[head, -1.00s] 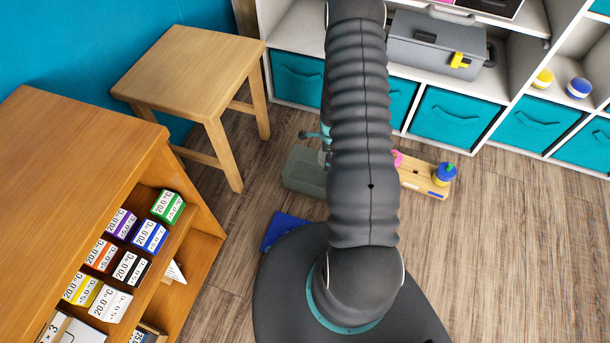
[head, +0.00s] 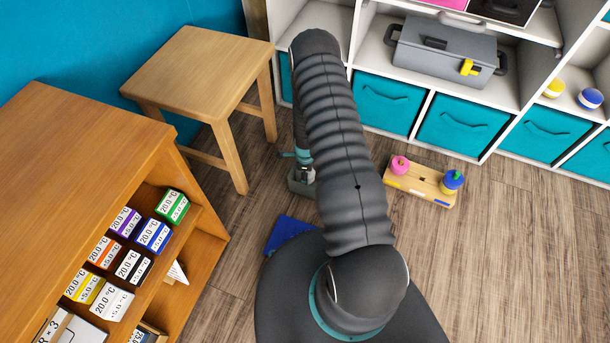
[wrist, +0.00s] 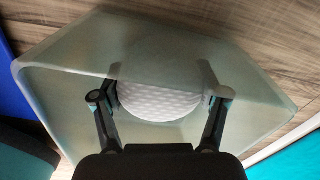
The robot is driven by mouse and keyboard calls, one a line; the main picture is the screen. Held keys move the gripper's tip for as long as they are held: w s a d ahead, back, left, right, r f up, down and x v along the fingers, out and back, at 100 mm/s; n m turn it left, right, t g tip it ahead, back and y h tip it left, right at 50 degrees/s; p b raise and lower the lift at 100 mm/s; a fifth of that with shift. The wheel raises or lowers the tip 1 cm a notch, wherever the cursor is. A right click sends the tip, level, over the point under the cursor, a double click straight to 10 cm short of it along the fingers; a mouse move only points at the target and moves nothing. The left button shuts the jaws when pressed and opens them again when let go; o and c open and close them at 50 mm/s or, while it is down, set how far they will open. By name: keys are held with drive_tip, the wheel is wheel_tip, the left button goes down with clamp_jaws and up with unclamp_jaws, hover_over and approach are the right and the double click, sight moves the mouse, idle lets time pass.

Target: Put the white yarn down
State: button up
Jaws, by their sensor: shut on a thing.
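The white yarn (wrist: 158,102) is a pale, dimpled ball between the two fingers of my gripper (wrist: 160,82) in the wrist view. My gripper is shut on it. A translucent grey-green bin (wrist: 62,85) surrounds the yarn and fingertips in that view, and its wall veils the upper part of the yarn and the fingertips. I cannot tell whether the yarn touches the bin's bottom. In the head view my gripper (head: 304,172) points down at the bin (head: 298,187), which is mostly hidden by my arm. The yarn is hidden there.
A wooden block with pink and blue-yellow pieces (head: 420,185) lies on the floor to the right. A blue flat object (head: 288,234) lies near my base.

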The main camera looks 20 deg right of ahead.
drive_tip(key=shift+f, duration=0.3)
drive_tip(key=shift+f, duration=0.1)
drive_tip(key=shift+f, duration=0.1)
drive_tip(key=o, duration=1.2)
drive_tip(key=shift+c, duration=0.2)
